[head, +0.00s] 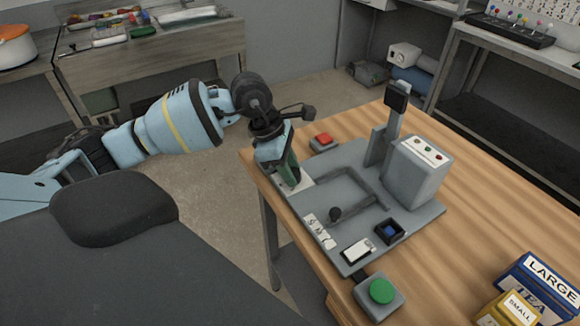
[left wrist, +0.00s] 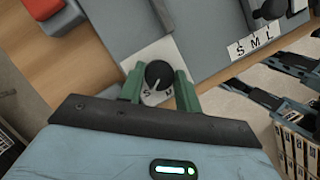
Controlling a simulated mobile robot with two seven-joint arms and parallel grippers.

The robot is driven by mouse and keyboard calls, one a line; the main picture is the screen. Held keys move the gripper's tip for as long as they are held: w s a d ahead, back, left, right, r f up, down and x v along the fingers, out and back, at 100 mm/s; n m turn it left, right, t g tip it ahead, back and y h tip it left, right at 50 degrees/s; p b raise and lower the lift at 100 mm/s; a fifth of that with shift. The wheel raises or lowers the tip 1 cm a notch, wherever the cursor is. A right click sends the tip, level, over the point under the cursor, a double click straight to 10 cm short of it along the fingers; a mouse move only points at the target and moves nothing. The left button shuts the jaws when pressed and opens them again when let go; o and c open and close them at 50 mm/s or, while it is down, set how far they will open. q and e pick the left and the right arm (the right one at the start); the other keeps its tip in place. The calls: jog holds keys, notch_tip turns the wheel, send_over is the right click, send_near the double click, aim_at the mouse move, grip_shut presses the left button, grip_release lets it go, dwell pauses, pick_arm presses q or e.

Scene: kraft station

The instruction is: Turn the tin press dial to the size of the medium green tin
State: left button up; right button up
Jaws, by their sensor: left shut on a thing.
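The tin press (head: 340,180) is a grey machine on a wooden table. Its dial, a black round knob (left wrist: 159,74) on a white plate (left wrist: 140,60), shows in the left wrist view. A white pointer line on the knob points toward the lower left, near a letter S. Other lettering is partly hidden. My left gripper (head: 290,180) reaches down over the plate at the press's left corner. Its green fingers (left wrist: 159,88) are shut on the knob, one on each side. A blue LARGE tin (head: 540,283) and a yellow SMALL tin (head: 508,310) stand at lower right. No green tin is in view.
A red button (head: 323,139) is behind the dial and a green button (head: 381,291) is at the front edge. A black-knobbed lever (head: 335,213) stands near an S M L plate (head: 318,232).

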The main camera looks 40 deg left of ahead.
pick_arm(q)
jog(key=shift+s+r+n, duration=0.1)
jog(key=shift+n, duration=0.5)
jog(key=n+t+p, duration=0.1)
jog(key=n, duration=0.1)
jog(key=n+y+p, duration=0.1)
jog(key=n, duration=0.1)
jog(key=shift+d+r+t, duration=0.1)
jog(key=shift+d+t, duration=0.05)
jog(key=shift+t, duration=0.25)
jog(key=n+y, duration=0.1)
jog(key=n, duration=0.1)
jog(key=n+p, duration=0.1)
jog(key=n, duration=0.1)
jog(key=shift+d+t+y+p, duration=0.1)
jog(key=shift+t+y+p, duration=0.2)
jog(key=shift+y, duration=0.1)
jog(key=shift+n+y+p, duration=0.3)
jog(key=shift+n, duration=0.5)
pick_arm(e)
jog(key=w+r+t, duration=0.1)
jog(key=w+r, duration=0.3)
jog(key=r, duration=0.1)
jog(key=shift+w+d+r, duration=0.15)
jog(key=shift+d+r, duration=0.15)
jog(key=shift+r, duration=0.1)
pick_arm(q)
jog(key=shift+s+f, duration=0.1)
jog(key=shift+f, duration=0.1)
